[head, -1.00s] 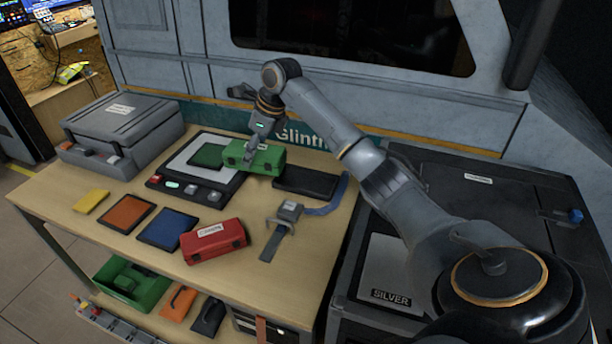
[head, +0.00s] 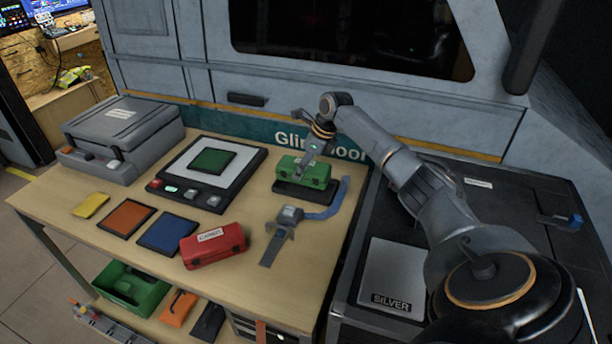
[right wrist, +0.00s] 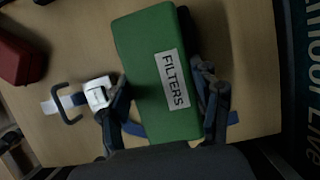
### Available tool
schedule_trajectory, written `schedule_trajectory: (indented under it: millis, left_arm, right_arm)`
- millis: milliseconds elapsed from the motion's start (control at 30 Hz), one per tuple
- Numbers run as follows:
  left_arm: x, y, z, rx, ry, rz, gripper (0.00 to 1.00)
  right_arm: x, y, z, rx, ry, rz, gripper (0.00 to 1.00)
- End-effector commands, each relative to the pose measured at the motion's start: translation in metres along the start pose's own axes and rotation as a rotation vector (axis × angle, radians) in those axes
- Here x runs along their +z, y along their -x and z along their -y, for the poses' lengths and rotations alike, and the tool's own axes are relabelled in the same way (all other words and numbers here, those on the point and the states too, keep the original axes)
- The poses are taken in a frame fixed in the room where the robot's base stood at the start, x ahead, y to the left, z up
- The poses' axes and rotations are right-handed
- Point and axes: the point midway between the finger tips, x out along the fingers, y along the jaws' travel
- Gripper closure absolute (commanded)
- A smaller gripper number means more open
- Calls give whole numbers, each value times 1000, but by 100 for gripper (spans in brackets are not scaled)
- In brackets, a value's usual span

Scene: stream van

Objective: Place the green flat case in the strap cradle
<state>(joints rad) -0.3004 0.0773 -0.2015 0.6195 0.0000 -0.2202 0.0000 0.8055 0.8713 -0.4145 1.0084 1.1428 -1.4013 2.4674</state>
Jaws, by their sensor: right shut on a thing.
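The green flat case (head: 313,175), labelled FILTERS in the right wrist view (right wrist: 150,60), is in my right gripper (head: 303,164). In the right wrist view the fingers (right wrist: 165,98) lie on both sides of the case. The case is over the dark pad of the strap cradle (head: 298,194), at the back right of the bench. I cannot tell whether it touches the pad. A blue strap (head: 341,200) lies at the pad's right, and a grey buckle (head: 290,213) with a strap end is in front. My left gripper is not in view.
A device with a green square (head: 228,185) stands left of the cradle. A red case (head: 214,246) lies in front, near orange, blue and yellow flat pieces. A grey box (head: 120,135) is at the back left. The van wall is close behind.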

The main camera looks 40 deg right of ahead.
Motion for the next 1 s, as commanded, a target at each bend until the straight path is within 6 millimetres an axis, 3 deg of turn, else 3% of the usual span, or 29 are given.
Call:
schedule_trajectory:
  millis: [300, 633, 667, 700, 767, 1000]
  left_arm:
    - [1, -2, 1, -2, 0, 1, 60]
    - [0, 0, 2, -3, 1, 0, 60]
    - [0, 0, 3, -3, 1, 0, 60]
    - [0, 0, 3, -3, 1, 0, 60]
    - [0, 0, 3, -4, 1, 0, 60]
    - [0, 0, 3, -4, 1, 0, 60]
  right_arm:
    - [-19, -32, 5, 0, -1, -1, 83]
    - [-20, -34, 5, -1, 0, 1, 83]
    - [-21, -36, 5, -1, 0, -2, 34]
    - [-21, -36, 5, -2, 0, -2, 26]
    - [-21, -36, 5, -1, 0, -2, 14]
    - [-21, -35, 5, -1, 0, -2, 14]
